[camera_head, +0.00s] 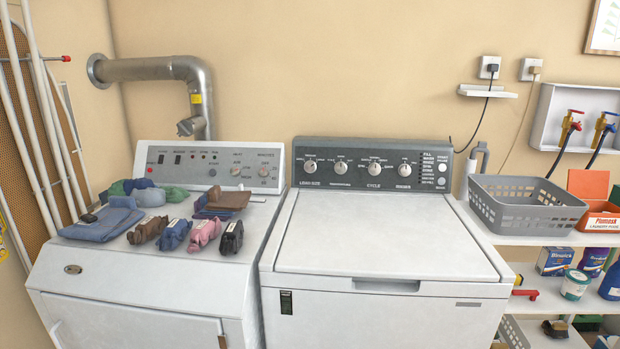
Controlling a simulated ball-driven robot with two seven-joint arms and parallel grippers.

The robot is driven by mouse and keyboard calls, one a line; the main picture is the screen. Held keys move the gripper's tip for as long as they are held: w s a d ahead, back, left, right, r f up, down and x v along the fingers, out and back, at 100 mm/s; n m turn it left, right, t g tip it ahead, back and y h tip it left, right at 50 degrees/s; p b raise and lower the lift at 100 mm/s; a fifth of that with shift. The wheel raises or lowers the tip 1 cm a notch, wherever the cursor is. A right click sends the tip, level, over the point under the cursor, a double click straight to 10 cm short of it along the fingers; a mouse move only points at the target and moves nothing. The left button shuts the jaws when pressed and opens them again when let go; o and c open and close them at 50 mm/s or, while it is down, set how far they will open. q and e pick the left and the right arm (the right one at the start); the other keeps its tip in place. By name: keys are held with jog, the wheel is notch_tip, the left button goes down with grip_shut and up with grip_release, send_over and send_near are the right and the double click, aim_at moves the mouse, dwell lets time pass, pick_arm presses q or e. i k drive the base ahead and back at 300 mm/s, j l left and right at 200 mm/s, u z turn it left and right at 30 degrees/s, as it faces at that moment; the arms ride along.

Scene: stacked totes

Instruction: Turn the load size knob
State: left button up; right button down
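The load size knob (310,166) is the leftmost round knob on the washer's dark control panel (375,151); the label under it reads "LOAD SIZE". It has a pale face, and its exact pointer setting is too small to read. To its right sit the temperature knob (341,167), the cycle knob (375,168) and the rinse knob (405,169). The white washer (385,235) has its lid shut. Neither of my grippers shows in the head view, and nothing covers the knob.
The dryer (130,300) at left has folded clothes and several rolled socks on top. A grey basket (527,204) stands on the shelf at right, beside an orange box (597,205). The washer lid (388,235) is clear. A metal duct (155,69) rises behind the dryer.

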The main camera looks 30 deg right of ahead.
aim_at(310, 167)
jog(key=z, duration=1.35)
